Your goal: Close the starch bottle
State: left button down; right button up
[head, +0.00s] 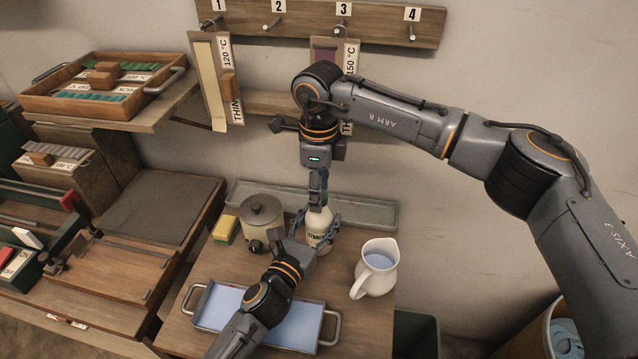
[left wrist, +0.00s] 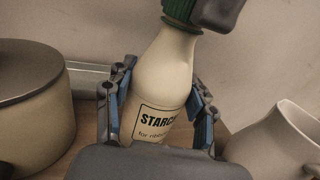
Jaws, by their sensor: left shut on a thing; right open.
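The starch bottle (head: 318,236) is a cream bottle with a "STARCH" label, standing at the back of the table. It fills the middle of the left wrist view (left wrist: 165,80), where it looks slightly tilted. A green cap (left wrist: 181,10) sits at its neck; how tightly it sits cannot be told. My left gripper (head: 316,222) is shut around the bottle's body, with its fingers on both sides (left wrist: 158,105). My right gripper (head: 318,198) points down right above the bottle top, open. One dark finger of it (left wrist: 217,12) is beside the cap; the head view hides the cap.
A lidded pot (head: 262,214) and a yellow-green sponge (head: 225,229) stand left of the bottle. A white jug (head: 375,272) with blue liquid stands to the right. A blue tray (head: 218,306) lies in front under my left arm. A grey ledge (head: 370,214) runs behind.

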grip_shut()
jog(key=shift+o, duration=0.7)
grip_release()
jog(key=shift+r, duration=0.1)
notch_tip(320, 180, up, 12)
